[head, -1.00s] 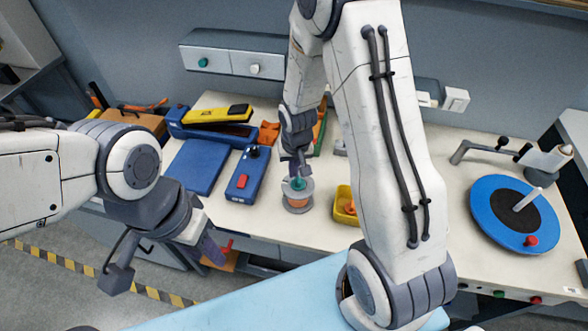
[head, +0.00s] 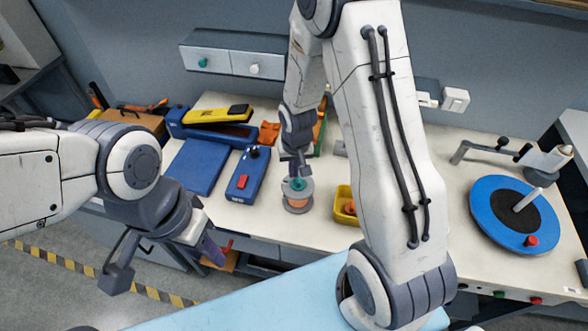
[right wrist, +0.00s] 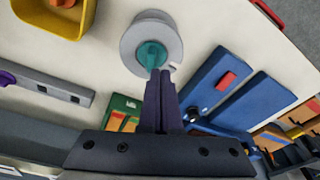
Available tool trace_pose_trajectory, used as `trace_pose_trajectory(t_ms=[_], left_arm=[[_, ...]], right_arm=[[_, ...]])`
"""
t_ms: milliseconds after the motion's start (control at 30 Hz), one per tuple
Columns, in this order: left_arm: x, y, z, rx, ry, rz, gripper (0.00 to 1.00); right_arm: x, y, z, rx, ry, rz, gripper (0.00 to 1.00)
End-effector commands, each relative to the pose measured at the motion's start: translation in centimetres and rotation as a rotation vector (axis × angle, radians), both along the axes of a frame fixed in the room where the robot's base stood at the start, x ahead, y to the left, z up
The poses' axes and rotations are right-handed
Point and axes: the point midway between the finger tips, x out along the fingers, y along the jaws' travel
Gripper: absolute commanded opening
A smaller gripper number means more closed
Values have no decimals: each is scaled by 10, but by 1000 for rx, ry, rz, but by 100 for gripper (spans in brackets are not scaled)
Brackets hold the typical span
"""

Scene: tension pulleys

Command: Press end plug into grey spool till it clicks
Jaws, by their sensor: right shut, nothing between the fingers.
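The grey spool (head: 297,207) stands upright on the bench, with orange winding between its flanges. It also shows in the right wrist view (right wrist: 170,31). The teal end plug (head: 298,184) sits in the middle of the spool's top; the right wrist view shows its round teal head (right wrist: 151,53) at the hub. How deep it is seated I cannot tell. My right gripper (right wrist: 159,72) is shut and empty, its fingertips at the edge of the plug, seemingly touching it. My left gripper (head: 213,253) hangs low in front of the bench, away from the spool; its finger gap is not clear.
A yellow bin (head: 346,216) stands just right of the spool. A blue box with a red button (head: 242,181) stands to its left, beside a blue plate (head: 195,166). A blue disc (head: 499,221) lies at the right. Bare bench lies in front of the spool.

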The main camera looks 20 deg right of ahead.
Motion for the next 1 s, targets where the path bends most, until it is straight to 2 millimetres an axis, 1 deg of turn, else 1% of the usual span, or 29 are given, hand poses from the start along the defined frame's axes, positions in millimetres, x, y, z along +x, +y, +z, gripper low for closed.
trace_pose_trajectory(t_ms=[567, 1000], left_arm=[[0, 0, 0, 0, 0, 0, 40], [0, 0, -7, 0, 0, 0, 40]], right_arm=[[2, 0, 0, 0, 0, 0, 0], [2, 0, -8, 0, 0, 0, 0]])
